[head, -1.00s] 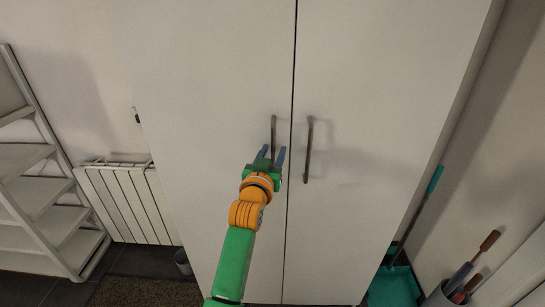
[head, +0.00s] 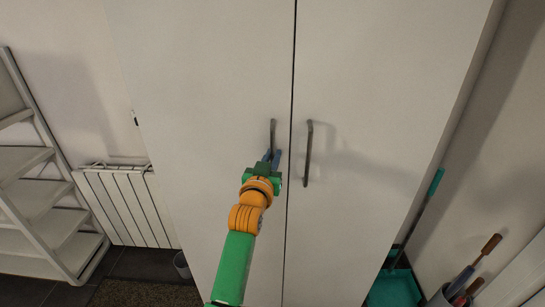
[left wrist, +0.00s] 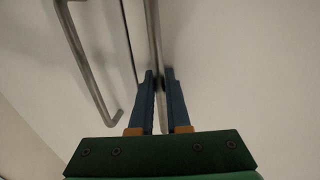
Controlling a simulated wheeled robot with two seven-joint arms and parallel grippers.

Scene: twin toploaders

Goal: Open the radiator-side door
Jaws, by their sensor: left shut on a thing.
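The tall white cabinet has two doors, both closed, with a dark seam between them. The radiator-side door (head: 205,90) is the left one, beside the white radiator (head: 125,205). Its upright grey bar handle (head: 273,134) stands close to the seam. My left gripper (head: 272,156) is shut on the lower part of this handle, its blue fingers on either side of the bar. The left wrist view shows the handle (left wrist: 153,35) running down between the fingertips (left wrist: 160,76); the grip hides its lower end. My right gripper is not in view.
The other door (head: 390,90) has its own bar handle (head: 308,152), close to my left gripper. A teal broom and dustpan (head: 393,288) stand at right.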

